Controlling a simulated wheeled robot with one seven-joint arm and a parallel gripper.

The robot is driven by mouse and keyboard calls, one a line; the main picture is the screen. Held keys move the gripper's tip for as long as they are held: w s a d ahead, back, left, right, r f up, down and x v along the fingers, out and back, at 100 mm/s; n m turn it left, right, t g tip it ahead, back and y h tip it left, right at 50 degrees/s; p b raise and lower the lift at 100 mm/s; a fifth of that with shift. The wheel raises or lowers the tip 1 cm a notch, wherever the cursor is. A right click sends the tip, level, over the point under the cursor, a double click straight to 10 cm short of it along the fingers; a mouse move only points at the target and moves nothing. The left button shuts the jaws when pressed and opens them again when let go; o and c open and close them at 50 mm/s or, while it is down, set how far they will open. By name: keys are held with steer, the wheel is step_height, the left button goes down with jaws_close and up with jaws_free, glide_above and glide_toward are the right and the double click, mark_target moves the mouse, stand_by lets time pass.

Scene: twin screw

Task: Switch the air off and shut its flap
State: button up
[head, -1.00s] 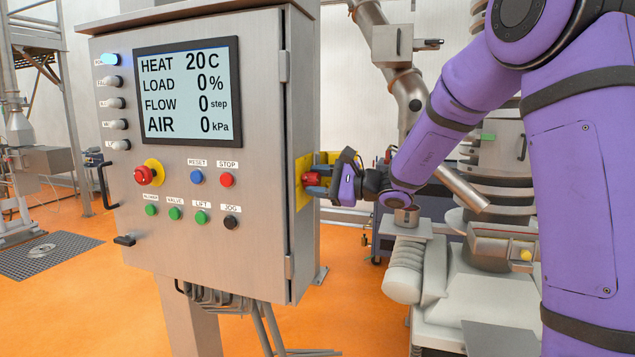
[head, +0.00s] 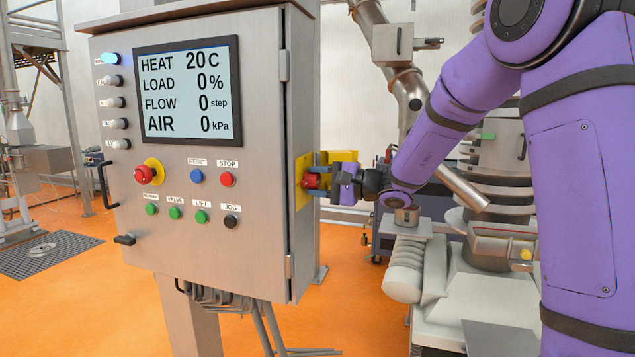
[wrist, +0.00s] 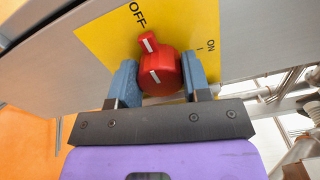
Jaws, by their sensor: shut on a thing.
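The red air switch knob (wrist: 158,72) sits on a yellow plate (wrist: 100,48) on the right side of the cabinet. In the wrist view its white line points toward the OFF mark, away from the ON mark. The knob also shows in the head view (head: 311,181). My gripper (wrist: 160,82) is shut on it, with one blue-grey finger on each side. In the head view my gripper (head: 326,181) reaches in from the right. A yellow flap (head: 345,156) stands out from the cabinet side, just behind and above my gripper. My gripper partly hides it.
The cabinet front (head: 200,250) carries a screen (head: 187,88) reading AIR 0 kPa, with several buttons and a red emergency stop (head: 145,174). A metal pipe (head: 455,185) and white machine parts stand behind and below my arm. Orange floor is open left of the cabinet.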

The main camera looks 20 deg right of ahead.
steer(key=o, duration=0.9)
steer(key=shift+s+d, duration=0.1)
steer(key=shift+d, duration=0.05)
steer(key=v, duration=1)
steer(key=shift+s+d, duration=0.15)
steer(key=shift+d, duration=0.05)
steer(key=s+a+n+g+h, duration=0.2)
steer(key=s+a+n+g, duration=0.15)
steer(key=s, duration=0.55)
steer(key=s+a+n+g+h, duration=0.2)
steer(key=s+a+g, duration=0.25)
steer(key=s, duration=0.35)
steer(key=s+d+n+t+h, duration=0.1)
steer(key=s+d+h, duration=0.1)
steer(key=s+h, duration=0.1)
steer(key=s+d+f+n+h, duration=0.1)
steer(key=s+d+h, duration=0.1)
steer(key=s+h, duration=0.2)
steer(key=s+d+n+t+h, duration=0.1)
steer(key=s+d+h, duration=0.1)
steer(key=s, duration=0.5)
steer(key=shift+s+d+f+n+t+h, duration=0.1)
steer(key=shift+d+f+n+t+h, duration=0.2)
steer(key=shift+h, duration=0.5)
